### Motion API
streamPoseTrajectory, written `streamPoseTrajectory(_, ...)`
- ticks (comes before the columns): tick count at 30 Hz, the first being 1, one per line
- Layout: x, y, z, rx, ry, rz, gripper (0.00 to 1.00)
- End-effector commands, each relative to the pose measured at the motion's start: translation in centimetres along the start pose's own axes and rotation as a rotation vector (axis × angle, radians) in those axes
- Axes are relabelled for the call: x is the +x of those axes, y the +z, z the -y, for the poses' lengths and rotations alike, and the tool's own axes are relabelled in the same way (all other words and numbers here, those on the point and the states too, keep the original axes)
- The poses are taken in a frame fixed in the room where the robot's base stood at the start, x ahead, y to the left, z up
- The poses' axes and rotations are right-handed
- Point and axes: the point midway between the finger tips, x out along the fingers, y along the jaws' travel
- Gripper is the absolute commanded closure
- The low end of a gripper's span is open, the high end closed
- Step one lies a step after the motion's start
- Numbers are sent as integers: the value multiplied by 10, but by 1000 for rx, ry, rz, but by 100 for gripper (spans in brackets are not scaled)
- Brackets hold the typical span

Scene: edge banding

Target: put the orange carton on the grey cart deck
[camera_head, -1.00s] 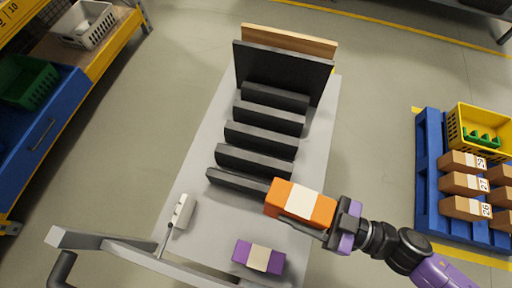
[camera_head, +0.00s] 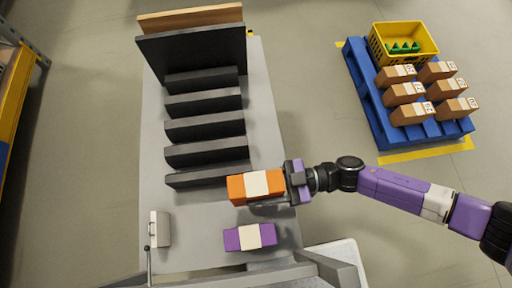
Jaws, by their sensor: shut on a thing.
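The orange carton (camera_head: 237,188) has a pale band around its middle. My gripper (camera_head: 286,185) is shut on its right end, with the arm reaching in from the right. The carton shows over the grey cart deck (camera_head: 275,130), near the deck's right edge and just in front of the nearest black bar. I cannot tell whether it touches the deck or hangs above it. A purple carton (camera_head: 232,239) with a pale band lies on the deck in front of it.
Several black bars (camera_head: 205,128) and upright black and wooden panels (camera_head: 190,50) stand on the deck. A blue pallet (camera_head: 367,98) with brown cartons and a yellow crate (camera_head: 376,45) stands at right. Deck is bare between cartons and block.

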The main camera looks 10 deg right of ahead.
Motion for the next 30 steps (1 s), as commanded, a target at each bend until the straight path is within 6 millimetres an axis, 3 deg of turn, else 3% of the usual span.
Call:
streamPoseTrajectory(3, 1, 26, 0, 2, 0, -2, 100)
streamPoseTrajectory(18, 1, 78, 0, 0, 0, -2, 100)
streamPoseTrajectory(30, 0, 83, 0, -1, 0, -2, 100)
